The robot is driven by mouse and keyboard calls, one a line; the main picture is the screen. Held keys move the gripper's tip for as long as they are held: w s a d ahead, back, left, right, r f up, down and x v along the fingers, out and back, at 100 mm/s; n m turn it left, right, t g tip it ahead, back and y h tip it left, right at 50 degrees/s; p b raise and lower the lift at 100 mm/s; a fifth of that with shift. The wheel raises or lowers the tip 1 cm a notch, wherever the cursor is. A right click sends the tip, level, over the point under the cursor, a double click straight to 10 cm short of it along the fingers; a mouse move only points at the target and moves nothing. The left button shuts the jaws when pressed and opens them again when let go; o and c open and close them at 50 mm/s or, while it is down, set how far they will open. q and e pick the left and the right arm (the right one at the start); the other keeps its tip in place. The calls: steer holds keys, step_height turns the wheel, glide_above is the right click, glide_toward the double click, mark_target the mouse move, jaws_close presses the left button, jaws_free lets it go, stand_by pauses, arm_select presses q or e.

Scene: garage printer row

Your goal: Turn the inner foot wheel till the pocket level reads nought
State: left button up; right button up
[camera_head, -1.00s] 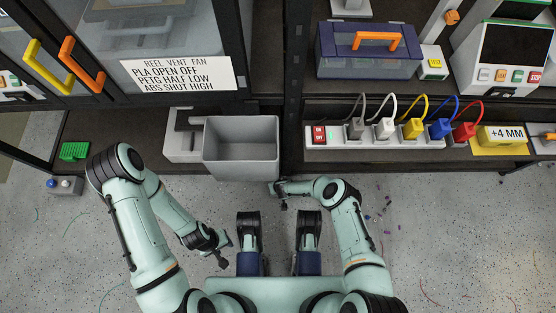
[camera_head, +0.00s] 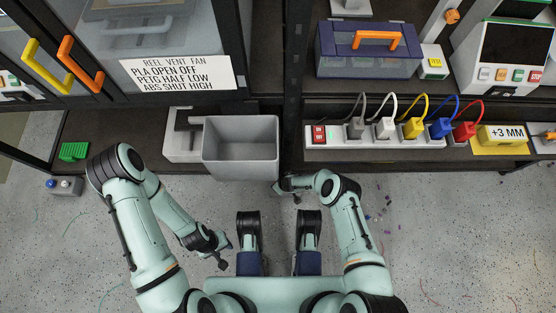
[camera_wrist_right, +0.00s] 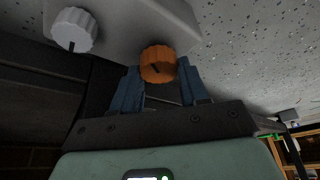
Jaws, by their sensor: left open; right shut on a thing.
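In the head view my right gripper (camera_head: 284,189) is at the shelf's front edge, and the wheels are hidden there. My left gripper (camera_head: 221,251) is open and empty above the floor.
A grey open bin (camera_head: 241,171) sits at the shelf edge, left of my right gripper. A power strip (camera_head: 342,142) with several coloured plugs runs along the lower shelf. Small scraps (camera_head: 371,218) lie on the otherwise open floor at right.

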steer(key=n+g, duration=0.1)
steer(key=n, duration=0.2)
arm_select(q)
steer(key=shift+s, duration=0.1)
arm_select(e)
steer(key=shift+w+n+g+y, duration=0.1)
steer(key=shift+n+g+y, duration=0.35)
steer(key=shift+n, duration=0.9)
steer(key=shift+n+g+y, duration=0.15)
steer(key=shift+n+g, duration=0.5)
steer(key=shift+n, duration=0.7)
steer(key=shift+d, duration=0.1)
steer(key=o, duration=1.1)
steer(key=shift+c, duration=0.2)
arm_select(q)
steer(key=w+d+r+t+p, duration=0.1)
steer(key=w+r+t+p, duration=0.2)
steer(key=w, duration=0.5)
step_height(320, 180, up, 2)
steer(key=shift+w+m+p, duration=0.15)
steer(key=shift+m+p, duration=0.15)
steer(key=shift+p, duration=0.3)
arm_select(e)
steer(key=v, duration=0.7)
steer(key=shift+r, duration=0.25)
